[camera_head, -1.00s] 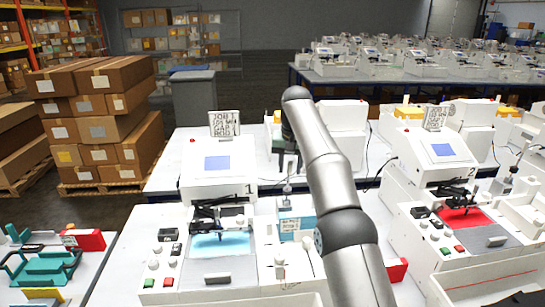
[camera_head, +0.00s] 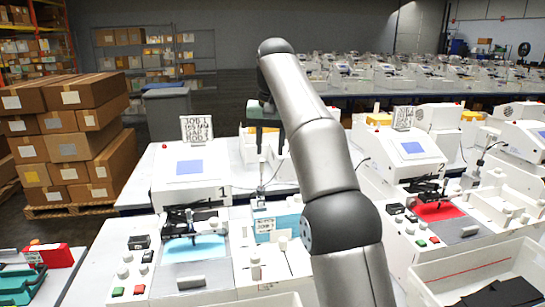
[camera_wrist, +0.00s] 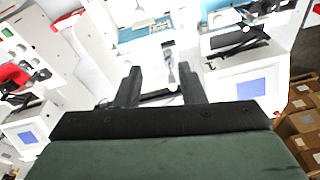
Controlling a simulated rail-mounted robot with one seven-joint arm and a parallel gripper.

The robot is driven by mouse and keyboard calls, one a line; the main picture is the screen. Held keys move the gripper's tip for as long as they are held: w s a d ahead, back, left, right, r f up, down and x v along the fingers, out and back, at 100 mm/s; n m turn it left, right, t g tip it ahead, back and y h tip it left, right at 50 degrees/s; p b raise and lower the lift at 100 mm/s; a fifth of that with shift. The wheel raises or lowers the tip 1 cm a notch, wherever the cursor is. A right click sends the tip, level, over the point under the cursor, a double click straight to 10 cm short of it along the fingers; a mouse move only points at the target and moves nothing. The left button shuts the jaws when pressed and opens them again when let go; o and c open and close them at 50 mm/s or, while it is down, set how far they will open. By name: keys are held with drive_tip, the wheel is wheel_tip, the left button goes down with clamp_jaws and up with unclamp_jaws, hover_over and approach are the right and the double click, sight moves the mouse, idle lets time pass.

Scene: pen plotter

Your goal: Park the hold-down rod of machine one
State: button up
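Machine one (camera_head: 190,178) is the white plotter marked 1, with a small blue screen, left of my arm in the head view. Its dark carriage (camera_head: 190,222) sits over a lit light-blue bed (camera_head: 193,246). A thin upright rod with a grey knob (camera_head: 261,190) stands at its right side; I cannot tell for sure that this is the hold-down rod. My gripper (camera_head: 271,152) hangs above that rod, fingers down. In the wrist view my gripper (camera_wrist: 160,84) is open and empty, and a slim grey rod (camera_wrist: 171,68) shows beyond the gap, nearer the right-hand finger.
A light-blue box with a label (camera_head: 277,226) stands right of the carriage. Machine two (camera_head: 415,160), with a red bed, is at the right. An open white bin (camera_head: 480,270) is at the lower right. Stacked cartons (camera_head: 70,135) stand at the left.

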drive_tip(key=shift+s+d+r+b, duration=0.1)
drive_tip(key=shift+s+r, duration=0.15)
drive_tip(key=shift+s, duration=0.35)
drive_tip(key=shift+s+d+r+b, duration=0.15)
drive_tip(key=shift+s+r, duration=0.15)
drive_tip(key=shift+s, duration=0.25)
drive_tip(key=shift+s+d+r+b, duration=0.1)
drive_tip(key=shift+s+r, duration=0.15)
drive_tip(key=shift+s, duration=0.35)
drive_tip(key=s+d+f, duration=0.3)
drive_tip(key=s+f, duration=0.7)
drive_tip(key=s, duration=0.1)
drive_tip(key=s+d+f+g, duration=0.1)
drive_tip(key=s+d+f, duration=0.3)
drive_tip(key=s+f, duration=0.6)
drive_tip(key=s+d+f, duration=0.4)
drive_tip(key=s+f, duration=0.6)
drive_tip(key=s, duration=0.3)
drive_tip(key=shift+d+h, duration=0.25)
drive_tip(key=shift+h, duration=0.05)
